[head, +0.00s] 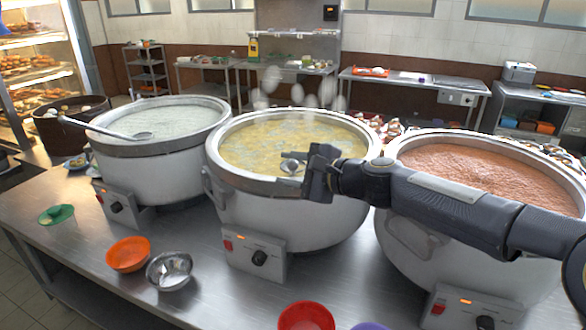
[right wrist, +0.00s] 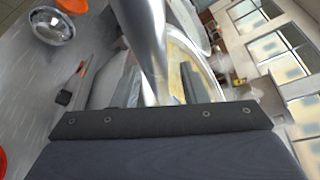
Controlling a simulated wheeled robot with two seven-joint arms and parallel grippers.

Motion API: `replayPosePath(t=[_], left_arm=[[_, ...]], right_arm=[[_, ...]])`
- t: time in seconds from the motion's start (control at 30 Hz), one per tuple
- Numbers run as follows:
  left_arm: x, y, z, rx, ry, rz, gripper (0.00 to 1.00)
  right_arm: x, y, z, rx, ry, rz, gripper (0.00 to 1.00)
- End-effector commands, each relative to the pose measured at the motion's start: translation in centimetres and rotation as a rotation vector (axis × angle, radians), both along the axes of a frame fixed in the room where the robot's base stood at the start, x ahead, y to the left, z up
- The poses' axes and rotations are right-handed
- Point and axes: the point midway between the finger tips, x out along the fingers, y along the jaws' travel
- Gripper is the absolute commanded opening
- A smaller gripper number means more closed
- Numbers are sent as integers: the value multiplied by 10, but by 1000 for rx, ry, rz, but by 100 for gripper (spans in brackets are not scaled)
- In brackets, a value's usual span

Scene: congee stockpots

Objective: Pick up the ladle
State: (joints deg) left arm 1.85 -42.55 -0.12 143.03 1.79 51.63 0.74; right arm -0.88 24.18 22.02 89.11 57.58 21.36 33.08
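My right gripper (head: 308,172) is over the near rim of the middle pot (head: 235,178). A small shiny metal piece (head: 292,162), which looks like part of a ladle, shows at its tips. In the right wrist view a shiny metal shaft (right wrist: 150,45) runs up in front of the palm, between the fingers; whether they press on it is unclear. The middle pot holds yellowish congee (head: 270,140). Another ladle (head: 105,128) rests across the left pot (head: 150,160), handle over its left rim. My left gripper is out of view.
The right pot (head: 405,235) holds reddish-brown congee, and my right arm crosses in front of it. The counter's front left is clear.

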Motion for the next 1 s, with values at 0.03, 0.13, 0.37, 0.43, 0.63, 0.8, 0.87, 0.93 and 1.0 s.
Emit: replayPosePath(t=[0.03,0.13,0.37,0.43,0.63,0.8,0.87,0.93,1.0], left_arm=[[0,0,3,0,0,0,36],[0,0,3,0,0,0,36],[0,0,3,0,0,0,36],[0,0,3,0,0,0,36],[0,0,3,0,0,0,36],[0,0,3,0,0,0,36],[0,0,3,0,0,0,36],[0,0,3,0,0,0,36],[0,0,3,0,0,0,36]], right_arm=[[4,5,0,1,1,1,40],[7,8,-2,0,0,0,40],[7,8,-2,0,-1,0,37],[7,8,-2,-1,-1,0,28],[6,8,-2,-1,-1,0,2],[6,8,-2,-1,-1,0,0],[6,8,-2,-1,-1,0,0],[6,8,-2,-1,-1,0,0],[6,8,-2,-1,-2,0,0]])
